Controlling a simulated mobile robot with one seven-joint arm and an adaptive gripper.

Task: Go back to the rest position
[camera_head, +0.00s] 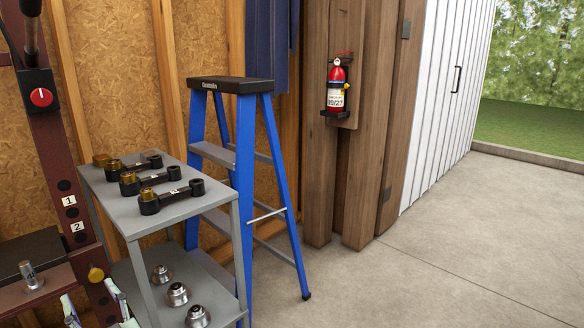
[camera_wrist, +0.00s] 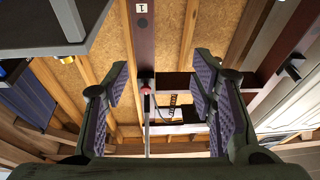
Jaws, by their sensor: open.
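My gripper (camera_wrist: 160,92) is open in the wrist view, with its purple-padded fingers spread wide to left and right. Nothing is between the fingers. Behind the gap stand a dark red post (camera_wrist: 144,45) with a label 1 and a thin metal rod. In the head view, pale pieces at the lower left edge may be my fingertips, but I cannot tell for sure.
A grey cart (camera_head: 150,220) holds several black connecting-rod-like parts on top and metal parts on its lower shelf. A dark red press frame (camera_head: 62,165) stands at left. A blue stepladder (camera_head: 245,160) stands behind the cart. Concrete floor (camera_head: 440,265) at right is clear.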

